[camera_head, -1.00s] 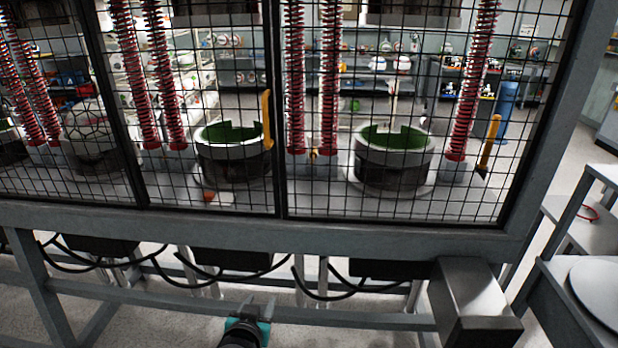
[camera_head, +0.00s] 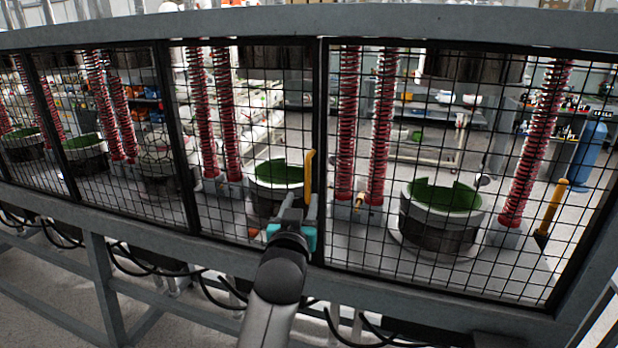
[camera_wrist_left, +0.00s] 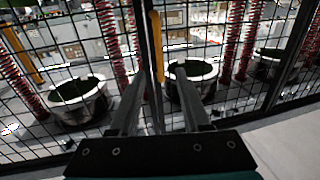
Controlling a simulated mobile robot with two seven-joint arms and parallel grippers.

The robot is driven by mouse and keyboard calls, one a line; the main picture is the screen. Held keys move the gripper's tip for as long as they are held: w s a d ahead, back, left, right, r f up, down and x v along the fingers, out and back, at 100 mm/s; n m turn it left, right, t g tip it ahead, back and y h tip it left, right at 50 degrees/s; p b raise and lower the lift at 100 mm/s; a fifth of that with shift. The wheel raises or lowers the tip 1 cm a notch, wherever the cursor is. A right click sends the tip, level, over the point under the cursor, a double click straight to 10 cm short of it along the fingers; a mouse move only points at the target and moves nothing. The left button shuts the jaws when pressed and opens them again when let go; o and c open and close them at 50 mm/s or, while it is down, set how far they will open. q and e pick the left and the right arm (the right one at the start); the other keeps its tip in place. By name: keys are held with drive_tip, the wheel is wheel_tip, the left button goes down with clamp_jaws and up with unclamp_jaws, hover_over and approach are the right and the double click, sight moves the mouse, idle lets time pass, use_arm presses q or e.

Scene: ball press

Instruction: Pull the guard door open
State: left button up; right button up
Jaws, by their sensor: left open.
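The guard doors are black-framed mesh panels. A yellow upright handle (camera_head: 308,178) stands at the frame post between the middle panel and the right mesh panel (camera_head: 410,120). A second yellow handle (camera_head: 551,208) is near the right panel's far right side. My left gripper (camera_head: 297,203) is open, just below and left of the first handle, with its fingers pointing toward the mesh. In the left wrist view, the handle (camera_wrist_left: 155,42) shows between and beyond the open fingers (camera_wrist_left: 160,76). I cannot tell whether they touch it. My right gripper is out of view.
Behind the mesh stand red springs (camera_head: 347,125) and round press pots with green insides (camera_head: 440,218). A grey frame beam (camera_head: 430,308) runs below the panels, with black cables hanging under it. Floor is visible at the lower left.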

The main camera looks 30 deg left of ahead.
sight(308, 180)
use_arm(q)
drive_tip(key=x, duration=1)
drive_tip(key=shift+w, duration=0.2)
drive_tip(key=shift+c, duration=0.4)
clamp_jaws()
idle(0.8)
